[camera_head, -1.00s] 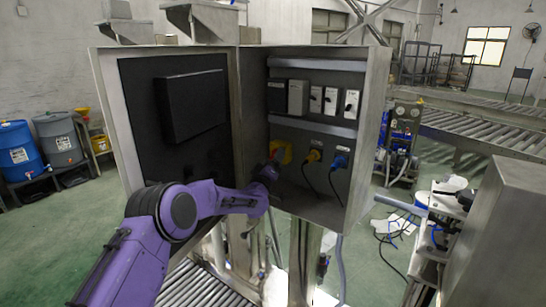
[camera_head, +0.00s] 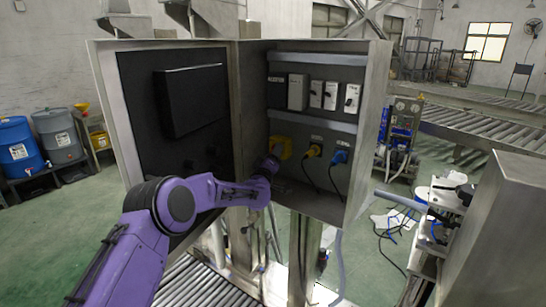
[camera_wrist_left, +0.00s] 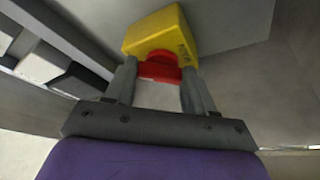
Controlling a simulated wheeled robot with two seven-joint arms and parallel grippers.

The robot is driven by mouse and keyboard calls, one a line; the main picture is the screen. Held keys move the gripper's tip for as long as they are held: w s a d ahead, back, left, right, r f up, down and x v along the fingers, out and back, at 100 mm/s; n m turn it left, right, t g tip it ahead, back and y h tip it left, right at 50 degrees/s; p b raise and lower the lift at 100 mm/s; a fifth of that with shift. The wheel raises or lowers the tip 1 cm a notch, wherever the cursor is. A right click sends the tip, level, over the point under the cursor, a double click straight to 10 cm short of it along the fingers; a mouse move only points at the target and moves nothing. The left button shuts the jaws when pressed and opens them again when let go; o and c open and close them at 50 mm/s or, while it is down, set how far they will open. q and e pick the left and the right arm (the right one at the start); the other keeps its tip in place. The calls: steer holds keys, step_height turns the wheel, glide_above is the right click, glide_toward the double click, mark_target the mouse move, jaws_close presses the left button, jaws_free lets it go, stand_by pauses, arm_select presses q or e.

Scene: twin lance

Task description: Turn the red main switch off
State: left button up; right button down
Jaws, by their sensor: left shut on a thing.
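The red main switch (camera_wrist_left: 160,69) sits on a yellow housing (camera_wrist_left: 160,32) in the left wrist view. My left gripper (camera_wrist_left: 158,78) has its two fingers on either side of the red switch and is shut on it. In the head view the yellow housing (camera_head: 282,146) is at the lower left inside the open cabinet, and my purple left arm reaches it from below left. The gripper (camera_head: 271,163) hides the red part there. My right gripper is not in view.
The grey cabinet (camera_head: 381,100) has its door open to the left. Several breakers (camera_head: 316,94) line its upper row.

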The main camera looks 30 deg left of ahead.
arm_select(q)
steer(key=shift+a+r+n+g+h+p, duration=0.2)
steer(key=shift+n+g+p, duration=0.6)
steer(key=shift+n, duration=1.75)
steer(key=shift+d+r+n+g+h+p, duration=0.2)
steer(key=shift+n+g+p, duration=0.6)
steer(key=shift+n, duration=1.8)
steer(key=shift+a+r+n+g+h+p, duration=0.1)
steer(key=shift+r+n+g+h+p, duration=0.2)
steer(key=shift+n+g, duration=1.6)
steer(key=shift+n+t, duration=0.6)
steer(key=shift+n, duration=0.25)
steer(key=o, duration=1)
steer(key=shift+o, duration=0.2)
